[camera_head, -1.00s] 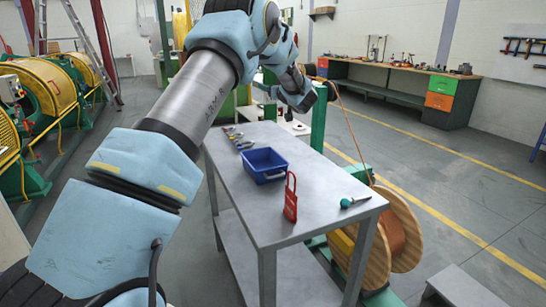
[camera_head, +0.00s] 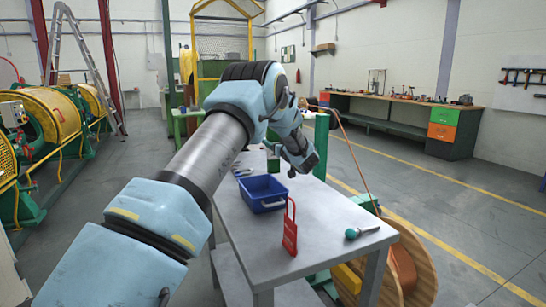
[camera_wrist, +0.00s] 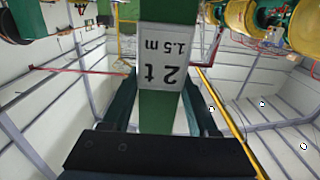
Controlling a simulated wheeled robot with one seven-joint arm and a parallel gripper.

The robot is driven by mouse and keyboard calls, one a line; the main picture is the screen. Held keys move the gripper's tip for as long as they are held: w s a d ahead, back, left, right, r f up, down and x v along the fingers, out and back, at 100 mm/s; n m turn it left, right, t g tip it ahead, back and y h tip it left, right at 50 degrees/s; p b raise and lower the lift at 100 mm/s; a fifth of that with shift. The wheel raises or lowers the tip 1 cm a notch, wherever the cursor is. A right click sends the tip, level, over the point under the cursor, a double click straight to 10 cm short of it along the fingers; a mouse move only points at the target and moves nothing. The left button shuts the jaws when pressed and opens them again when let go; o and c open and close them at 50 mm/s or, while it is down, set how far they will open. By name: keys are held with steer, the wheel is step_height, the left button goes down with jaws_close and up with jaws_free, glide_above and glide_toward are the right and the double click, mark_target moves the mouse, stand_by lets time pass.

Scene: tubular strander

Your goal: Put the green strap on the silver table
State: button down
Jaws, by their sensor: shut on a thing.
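My gripper (camera_wrist: 160,95) is shut on the green strap (camera_wrist: 158,130), whose white label reads "2 t 1.5 m" upside down in the wrist view. The strap runs between the two dark fingers. In the head view a small dark green piece (camera_head: 273,160), likely the strap, shows beside my wrist, above the far part of the silver table. The fingers are hard to make out there. The silver table (camera_head: 335,213) is a grey metal bench with a lower shelf.
The table's middle right is bare.

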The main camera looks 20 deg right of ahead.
steer(key=shift+f+p, duration=0.4)
steer(key=shift+f, duration=1.6)
steer(key=shift+c, duration=0.8)
jaws_free()
steer(key=shift+s, duration=0.1)
